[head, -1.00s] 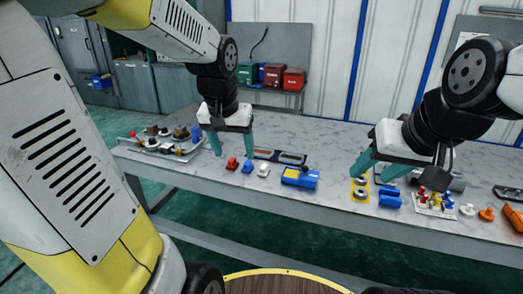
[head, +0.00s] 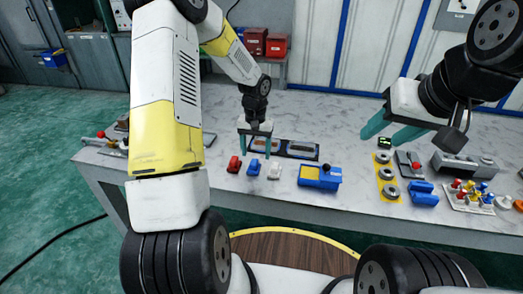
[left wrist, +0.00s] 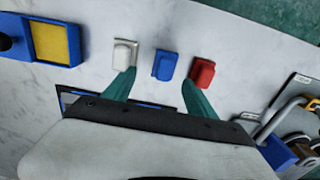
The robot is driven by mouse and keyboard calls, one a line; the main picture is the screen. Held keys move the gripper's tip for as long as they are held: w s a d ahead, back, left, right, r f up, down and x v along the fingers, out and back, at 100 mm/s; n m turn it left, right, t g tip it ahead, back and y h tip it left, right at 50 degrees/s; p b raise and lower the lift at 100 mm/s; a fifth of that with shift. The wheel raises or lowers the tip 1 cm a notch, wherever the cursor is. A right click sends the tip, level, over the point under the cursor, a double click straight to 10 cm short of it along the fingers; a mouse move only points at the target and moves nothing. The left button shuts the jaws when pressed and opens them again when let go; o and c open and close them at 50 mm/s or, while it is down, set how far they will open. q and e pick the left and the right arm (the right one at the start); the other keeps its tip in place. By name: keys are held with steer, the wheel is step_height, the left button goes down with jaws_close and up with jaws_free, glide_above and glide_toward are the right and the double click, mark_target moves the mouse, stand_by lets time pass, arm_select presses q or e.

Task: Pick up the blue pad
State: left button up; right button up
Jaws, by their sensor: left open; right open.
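The blue pad (head: 253,167) is a small blue block on the grey marbled table, between a red pad (head: 234,163) and a white pad (head: 274,171). My left gripper (head: 256,153) is open and empty, pointing down above and just behind the blue pad. In the left wrist view the blue pad (left wrist: 165,65) lies beyond and between the open fingertips (left wrist: 160,80), with the white pad (left wrist: 124,54) and red pad (left wrist: 203,72) on either side. My right gripper (head: 380,136) is open and empty over the right part of the table.
A dark tray (head: 283,149) lies behind the pads. A blue box with a yellow top (head: 320,176) stands to their right. Further right are a yellow plate with rings (head: 387,178), a blue block (head: 422,194) and a board with coloured knobs (head: 468,196).

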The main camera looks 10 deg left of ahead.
mark_target(254, 161)
arm_select(q)
steer(key=f, duration=0.5)
steer(key=shift+s+a, duration=0.25)
steer(key=shift+a, duration=0.15)
jaws_close()
steer(key=shift+r, duration=0.55)
step_height(254, 161, up, 2)
steer(key=shift+r, duration=0.1)
steer(key=shift+s+d+r, duration=0.2)
steer(key=shift+s+d, duration=0.15)
steer(key=shift+s, duration=0.25)
steer(key=s+d, duration=0.3)
steer(key=s, duration=0.3)
steer(key=s+d+r, duration=0.1)
steer(key=s+d, duration=0.2)
steer(key=s, duration=0.4)
steer(key=shift+d, duration=0.25)
